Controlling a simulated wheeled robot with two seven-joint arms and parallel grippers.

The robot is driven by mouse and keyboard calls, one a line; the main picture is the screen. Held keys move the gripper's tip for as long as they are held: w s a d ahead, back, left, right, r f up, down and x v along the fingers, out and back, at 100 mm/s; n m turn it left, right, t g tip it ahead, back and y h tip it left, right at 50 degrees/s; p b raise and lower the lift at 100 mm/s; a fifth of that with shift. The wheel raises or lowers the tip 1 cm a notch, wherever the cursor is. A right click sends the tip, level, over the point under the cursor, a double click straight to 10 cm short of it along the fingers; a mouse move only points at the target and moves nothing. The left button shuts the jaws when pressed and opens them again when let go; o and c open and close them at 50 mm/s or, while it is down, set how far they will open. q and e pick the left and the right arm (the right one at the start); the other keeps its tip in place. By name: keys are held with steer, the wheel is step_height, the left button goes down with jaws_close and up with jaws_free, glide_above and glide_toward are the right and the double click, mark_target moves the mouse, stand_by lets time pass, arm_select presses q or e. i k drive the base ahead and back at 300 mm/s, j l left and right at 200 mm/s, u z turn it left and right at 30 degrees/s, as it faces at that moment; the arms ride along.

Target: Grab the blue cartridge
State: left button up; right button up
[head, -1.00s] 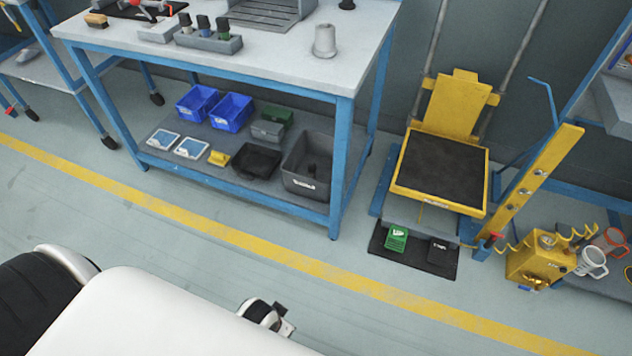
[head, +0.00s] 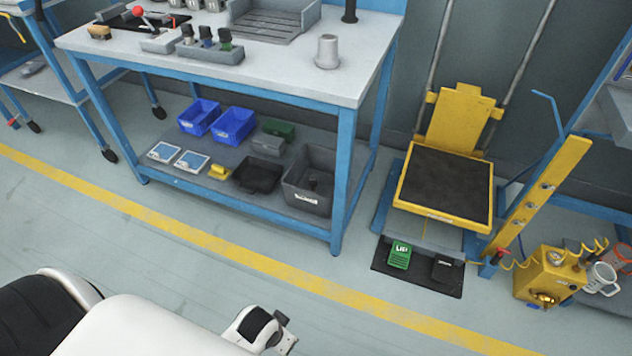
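A grey holder block (head: 209,51) stands on the light grey top of the blue bench, toward its front edge. Several small dark-bodied cartridges stand upright in it. The middle one (head: 205,35) looks bluish and the right one (head: 225,39) greenish, but they are too small for me to be sure of the colours.
A grey cup (head: 327,51) and a slatted tray (head: 275,25) are on the bench top. Blue bins (head: 233,126) and a grey crate (head: 309,188) sit on its lower shelf. A yellow lift platform (head: 443,187) with a green pedal (head: 400,255) stands right. The floor before the bench is clear.

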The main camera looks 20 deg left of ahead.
mark_target(207, 36)
steer(key=u, duration=1.4)
